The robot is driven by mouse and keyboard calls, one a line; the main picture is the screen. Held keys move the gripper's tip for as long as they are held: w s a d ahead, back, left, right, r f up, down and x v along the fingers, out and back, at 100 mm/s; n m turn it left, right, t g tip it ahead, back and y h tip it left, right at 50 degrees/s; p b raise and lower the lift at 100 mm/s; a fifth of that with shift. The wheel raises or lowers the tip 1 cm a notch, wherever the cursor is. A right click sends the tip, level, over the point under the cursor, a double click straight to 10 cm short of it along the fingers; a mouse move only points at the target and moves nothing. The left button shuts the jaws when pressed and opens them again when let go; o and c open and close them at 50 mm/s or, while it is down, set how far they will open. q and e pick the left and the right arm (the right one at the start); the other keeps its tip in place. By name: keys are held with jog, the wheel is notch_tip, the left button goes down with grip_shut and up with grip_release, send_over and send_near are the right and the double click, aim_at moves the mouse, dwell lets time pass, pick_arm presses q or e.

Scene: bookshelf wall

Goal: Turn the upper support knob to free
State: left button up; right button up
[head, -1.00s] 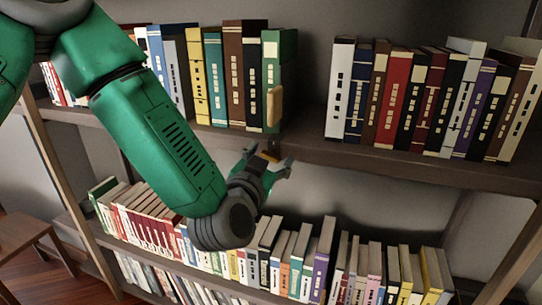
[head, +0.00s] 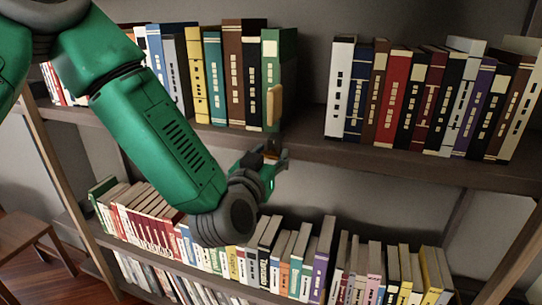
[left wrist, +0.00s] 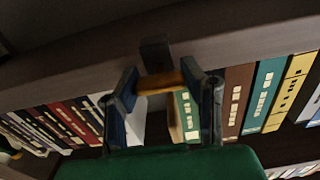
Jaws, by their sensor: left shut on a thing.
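The upper support knob (left wrist: 160,82) shows in the left wrist view as a short orange-brown bar. It sits in front of a dark block (left wrist: 155,52) on the shelf's front edge. My left gripper (left wrist: 157,76) is shut on the knob, one finger at each end of the bar. In the head view my left gripper (head: 275,162) is at the front edge of the upper shelf (head: 320,150), below the green book. The fingers and wrist hide most of the knob there. My right gripper is not in view.
A green book (head: 272,70) with a tan piece (head: 274,108) beside it ends the left row on the upper shelf. A gap separates it from the right row, which begins with a white book (head: 339,90). The lower shelf's books (head: 320,260) stand below my gripper.

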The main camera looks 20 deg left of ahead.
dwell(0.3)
pick_arm(q)
jog(key=o, duration=1.2)
jog(key=s, duration=0.7)
jog(key=shift+s+a, duration=0.15)
jog(key=shift+s, duration=0.05)
jog(key=shift+f, duration=0.1)
